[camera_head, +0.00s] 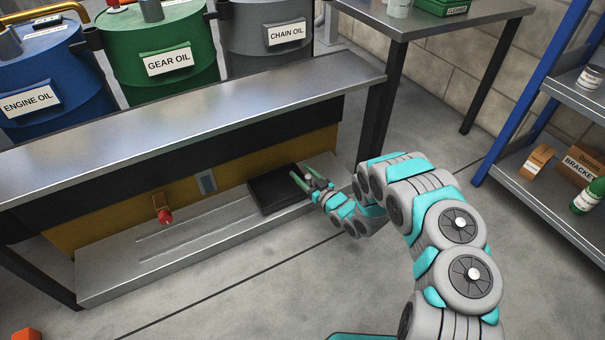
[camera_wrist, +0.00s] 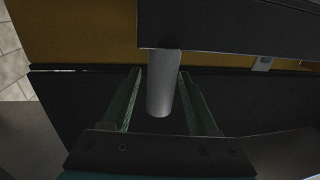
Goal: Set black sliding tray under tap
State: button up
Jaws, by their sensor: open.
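The black sliding tray (camera_head: 268,196) sits at the right end of a grey ledge under the metal bench, to the right of the red tap (camera_head: 165,216). The tap is fixed low on the yellow back panel, apart from the tray. My gripper (camera_head: 300,178) is at the tray's right end, its green fingers pointing left. In the wrist view my gripper (camera_wrist: 160,75) is open, with a grey post (camera_wrist: 162,88) between the fingers. A dark surface lies around and below them. I cannot tell if either finger touches the post.
The grey ledge (camera_head: 110,270) has long grooves running left from the tray, and its top is clear there. The bench top (camera_head: 180,115) overhangs the ledge. A bench leg (camera_head: 380,115) stands behind my forearm. A blue-framed shelf (camera_head: 550,205) is at right.

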grip_shut()
dwell(0.5)
dwell(0.9)
